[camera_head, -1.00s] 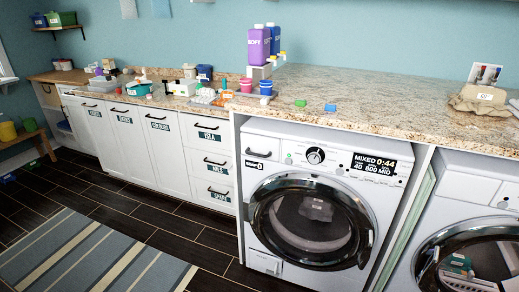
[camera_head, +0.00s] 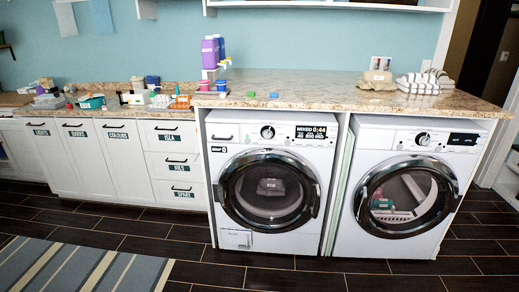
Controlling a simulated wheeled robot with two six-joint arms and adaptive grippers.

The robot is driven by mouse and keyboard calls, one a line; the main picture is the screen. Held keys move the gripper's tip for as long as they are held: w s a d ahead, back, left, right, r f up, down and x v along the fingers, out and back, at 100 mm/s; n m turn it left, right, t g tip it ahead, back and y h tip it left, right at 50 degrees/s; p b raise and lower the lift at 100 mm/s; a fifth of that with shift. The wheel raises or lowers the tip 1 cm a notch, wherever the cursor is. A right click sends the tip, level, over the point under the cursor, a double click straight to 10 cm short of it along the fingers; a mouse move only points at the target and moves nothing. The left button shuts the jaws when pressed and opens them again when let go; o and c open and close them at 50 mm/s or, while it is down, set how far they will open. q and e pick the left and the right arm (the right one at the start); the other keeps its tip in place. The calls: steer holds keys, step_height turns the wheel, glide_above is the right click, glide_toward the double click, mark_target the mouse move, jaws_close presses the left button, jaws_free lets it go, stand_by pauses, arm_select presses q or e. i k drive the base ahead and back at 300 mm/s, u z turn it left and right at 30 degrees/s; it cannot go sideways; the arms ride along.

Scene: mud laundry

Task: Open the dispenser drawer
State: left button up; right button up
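The dispenser drawer (camera_head: 222,138) is at the upper left of the front of the left washing machine (camera_head: 235,155), in the head view. It has a dark handle bar and a small dark label under it. The drawer front looks flush with the machine, so it appears closed. The machine's round door (camera_head: 268,189) is shut, and its display (camera_head: 310,132) reads "MIXED 0:44". Neither of my grippers shows in the head view.
A second machine (camera_head: 403,180) stands to the right. White cabinets with labelled drawers (camera_head: 174,164) stand to the left. The granite countertop (camera_head: 330,92) runs above, holding purple bottles (camera_head: 208,53) and small cups. Dark tiled floor (camera_head: 290,275) in front is clear, with a striped rug (camera_head: 80,268) at left.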

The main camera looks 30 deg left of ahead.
mark_target(216, 132)
steer(key=u, duration=1.2)
steer(key=i, duration=1.85)
steer(key=z, duration=0.95)
